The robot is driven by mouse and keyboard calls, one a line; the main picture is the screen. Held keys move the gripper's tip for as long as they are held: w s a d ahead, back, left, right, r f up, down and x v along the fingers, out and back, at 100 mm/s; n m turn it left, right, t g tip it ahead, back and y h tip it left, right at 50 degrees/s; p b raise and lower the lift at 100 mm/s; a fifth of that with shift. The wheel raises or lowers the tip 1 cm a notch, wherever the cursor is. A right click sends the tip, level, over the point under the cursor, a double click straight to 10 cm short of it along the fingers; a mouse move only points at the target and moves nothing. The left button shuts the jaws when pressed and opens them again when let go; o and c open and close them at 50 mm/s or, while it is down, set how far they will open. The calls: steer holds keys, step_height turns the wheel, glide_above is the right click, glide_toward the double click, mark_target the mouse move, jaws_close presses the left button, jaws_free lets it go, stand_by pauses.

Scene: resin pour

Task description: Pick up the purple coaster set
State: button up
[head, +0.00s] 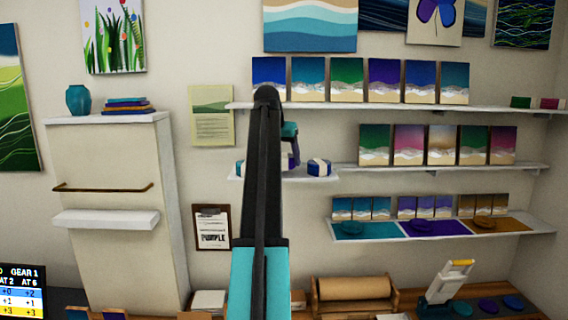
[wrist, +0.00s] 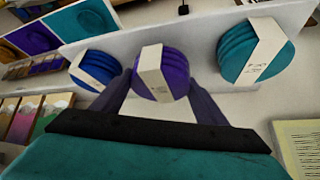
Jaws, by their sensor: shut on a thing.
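The purple coaster set (wrist: 177,66), a round stack with a white paper band, is between the two fingers of my gripper (wrist: 160,82) in the wrist view. My gripper is shut on it. The set is at the small white shelf, and I cannot tell whether it still touches the shelf. In the head view my arm hides the set, and only part of my gripper (head: 293,148) shows beside the arm.
A blue coaster set (wrist: 97,68) and a teal coaster set (wrist: 240,52) stand close on either side. The small shelf (head: 285,179) is narrow. Longer shelves with paintings (head: 400,108) are to the right. A clipboard reading PURPLE (head: 212,228) hangs below left.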

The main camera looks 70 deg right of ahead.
steer(key=shift+r, duration=0.7)
steer(key=s+a, duration=0.3)
steer(key=a, duration=0.4)
steer(key=s+a+r, duration=0.1)
steer(key=s+a, duration=0.2)
steer(key=a, duration=0.4)
steer(key=shift+s+a+r, duration=0.15)
steer(key=shift+s+a, duration=0.1)
steer(key=shift+s, duration=0.1)
